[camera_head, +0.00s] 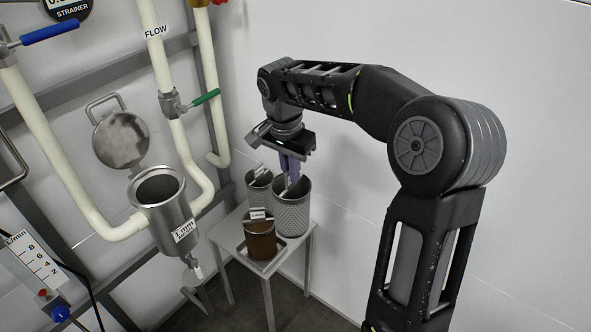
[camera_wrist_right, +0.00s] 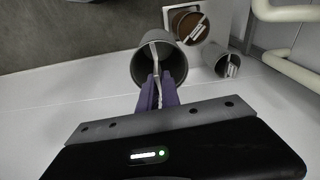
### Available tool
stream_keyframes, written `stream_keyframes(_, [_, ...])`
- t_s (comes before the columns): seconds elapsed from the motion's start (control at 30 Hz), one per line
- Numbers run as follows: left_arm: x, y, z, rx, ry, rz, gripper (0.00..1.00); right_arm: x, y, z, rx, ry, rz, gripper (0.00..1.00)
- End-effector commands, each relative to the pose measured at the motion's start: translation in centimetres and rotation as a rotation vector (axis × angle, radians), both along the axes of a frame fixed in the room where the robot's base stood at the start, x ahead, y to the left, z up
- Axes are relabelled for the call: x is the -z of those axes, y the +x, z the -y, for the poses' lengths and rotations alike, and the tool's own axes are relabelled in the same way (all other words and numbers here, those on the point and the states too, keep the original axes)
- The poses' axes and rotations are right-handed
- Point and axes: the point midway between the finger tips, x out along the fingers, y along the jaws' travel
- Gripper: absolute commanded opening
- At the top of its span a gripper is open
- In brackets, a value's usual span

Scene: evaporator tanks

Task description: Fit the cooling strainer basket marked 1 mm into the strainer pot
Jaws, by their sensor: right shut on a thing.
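The strainer pot (camera_head: 163,215) is a steel cylinder with an open top and a "1 mm" label, at the left in the head view. Its round lid (camera_head: 121,140) is swung up behind it. My right gripper (camera_head: 291,175) points down with purple fingers, shut on the thin bail handle of a grey mesh basket (camera_head: 292,215). The wrist view also shows this basket (camera_wrist_right: 147,66) and the gripper (camera_wrist_right: 157,80) on its handle. The basket is upright at the small table; I cannot tell whether it touches the top. Its tag is unreadable. My left gripper is not in view.
A brown basket (camera_head: 260,243) with a white tag sits in a tray at the table's front. A smaller grey basket (camera_head: 258,192) stands behind. The small table (camera_head: 231,240) is crowded. Cream pipes (camera_head: 155,50) and valve handles rise behind the pot; a white wall is on the right.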

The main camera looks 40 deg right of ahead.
Motion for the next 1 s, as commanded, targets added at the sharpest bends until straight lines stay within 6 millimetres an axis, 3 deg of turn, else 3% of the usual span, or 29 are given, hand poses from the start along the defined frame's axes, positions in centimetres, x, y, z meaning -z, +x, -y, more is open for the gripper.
stream_keyframes(0.7, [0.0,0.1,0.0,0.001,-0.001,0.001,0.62,-0.9,4.8,-13.5,-0.993,-0.004,0.003,0.00])
stream_keyframes(0.9, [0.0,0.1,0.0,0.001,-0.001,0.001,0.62,-1.0,5.9,-16.5,-1.220,-0.005,0.001,0.00])
stream_keyframes(1.0, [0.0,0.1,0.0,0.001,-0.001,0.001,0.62,-1.1,5.8,-16.3,-1.210,-0.008,0.001,0.00])
